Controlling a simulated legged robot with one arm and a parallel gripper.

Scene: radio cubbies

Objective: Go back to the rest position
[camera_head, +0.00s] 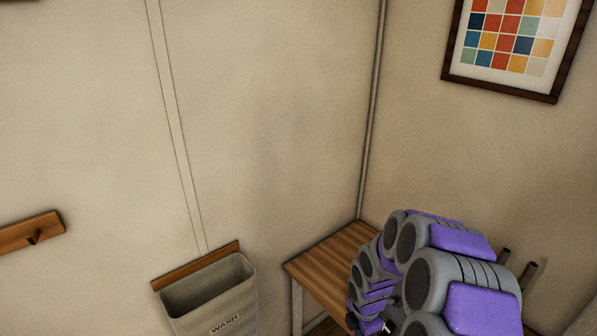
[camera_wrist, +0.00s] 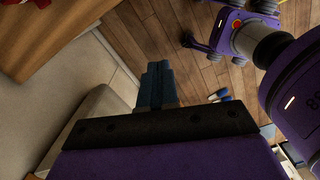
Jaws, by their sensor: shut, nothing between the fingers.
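My gripper (camera_wrist: 156,72) shows in the wrist view as dark blue-teal fingers past a black bar and a purple housing. The fingers are together with nothing between them. Below them in the picture is wooden floor, and nothing touches them. In the head view my purple and grey arm is folded at the lower right, and the gripper itself cannot be made out there.
A wooden table (camera_head: 332,258) stands in the corner beside my arm. A fabric bin marked WASH (camera_head: 215,300) hangs on the wall. A wooden peg rail (camera_head: 30,231) and a framed picture (camera_head: 510,42) are on the walls. Wooden floor (camera_wrist: 185,58) shows below.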

